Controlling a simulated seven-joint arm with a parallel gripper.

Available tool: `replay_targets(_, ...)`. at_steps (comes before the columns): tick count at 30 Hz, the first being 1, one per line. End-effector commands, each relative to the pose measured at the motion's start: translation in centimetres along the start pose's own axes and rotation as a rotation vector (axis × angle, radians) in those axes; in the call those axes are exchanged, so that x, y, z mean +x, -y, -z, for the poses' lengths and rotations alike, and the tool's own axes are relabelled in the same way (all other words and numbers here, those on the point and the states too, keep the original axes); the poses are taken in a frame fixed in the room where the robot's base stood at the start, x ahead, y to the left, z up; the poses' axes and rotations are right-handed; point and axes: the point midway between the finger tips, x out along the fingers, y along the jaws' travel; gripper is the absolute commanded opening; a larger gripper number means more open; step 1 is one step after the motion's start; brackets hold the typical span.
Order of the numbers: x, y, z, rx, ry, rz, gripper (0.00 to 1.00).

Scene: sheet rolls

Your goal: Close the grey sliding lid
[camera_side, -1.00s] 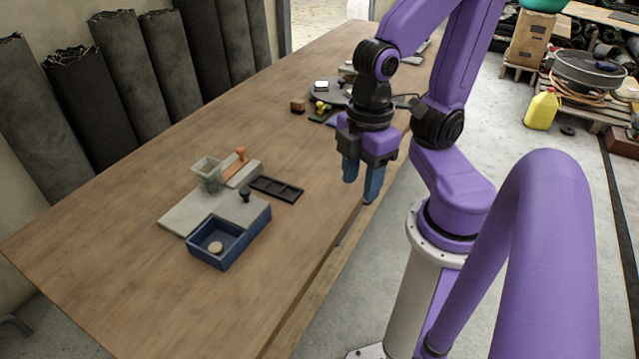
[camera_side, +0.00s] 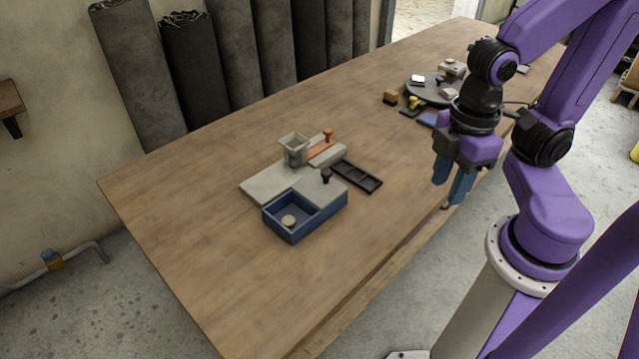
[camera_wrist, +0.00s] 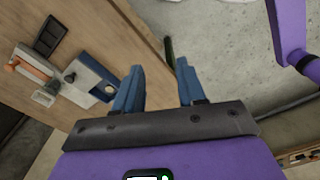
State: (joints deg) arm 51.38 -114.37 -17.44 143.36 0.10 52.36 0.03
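The grey sliding lid (camera_side: 317,188) with a black knob (camera_side: 326,176) lies over the back part of the blue box (camera_side: 297,233). The front part of the box is uncovered, and a round tan disc (camera_side: 289,221) lies inside. The wrist view also shows the lid (camera_wrist: 86,76) and the blue box (camera_wrist: 104,90) left of my fingers. My gripper (camera_side: 448,193) is open and empty, with blue fingers pointing down near the table's front edge, well to the right of the box. The fingers stand apart in the wrist view (camera_wrist: 159,67).
Beside the box are a grey base plate (camera_side: 262,186), a grey hopper (camera_side: 293,149), an orange handle (camera_side: 320,148) and a black divided tray (camera_side: 357,176). A dark round platform (camera_side: 425,92) with small items is farther back. The table's front-left area is clear.

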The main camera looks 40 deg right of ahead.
Motion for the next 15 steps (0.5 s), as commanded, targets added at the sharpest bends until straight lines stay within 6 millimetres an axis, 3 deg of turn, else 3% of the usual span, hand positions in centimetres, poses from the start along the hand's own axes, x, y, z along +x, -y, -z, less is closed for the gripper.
replay_targets(1,0.0,-0.1,0.1,0.007,0.001,0.002,0.21)
replay_targets(3,0.1,-0.3,0.3,0.045,0.008,0.009,0.00)
replay_targets(8,0.4,-1.9,1.8,0.282,0.045,0.061,0.00)
replay_targets(15,1.6,-7.2,4.8,0.842,0.111,0.197,0.00)
